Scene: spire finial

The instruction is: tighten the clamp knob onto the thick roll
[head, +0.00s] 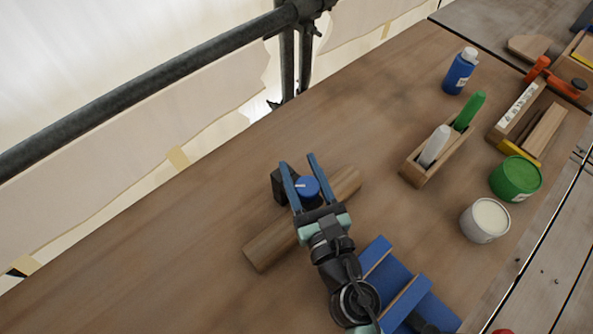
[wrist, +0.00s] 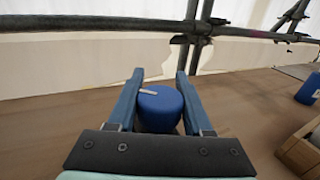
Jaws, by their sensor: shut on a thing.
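The clamp knob (head: 308,187) is a short blue cylinder with a pale mark on its top. It also shows in the wrist view (wrist: 158,112). The clamp's dark body (head: 281,187) is beside it, at the thick roll. The thick roll (head: 270,245) is a brown wooden-looking cylinder lying slantwise on the boards, its middle partly hidden by my gripper. My gripper (head: 298,164) has its two blue fingers on either side of the knob and is shut on it. In the wrist view the fingers (wrist: 159,78) reach past the knob. Contact between clamp and roll is hidden.
A blue trough-like holder (head: 405,298) is close to my arm. To the right are a wooden rack (head: 417,172), a blue bottle (head: 459,71), a green tin (head: 516,178), a white tin (head: 485,220) and a toolbox (head: 519,113). The boards left of the roll are clear.

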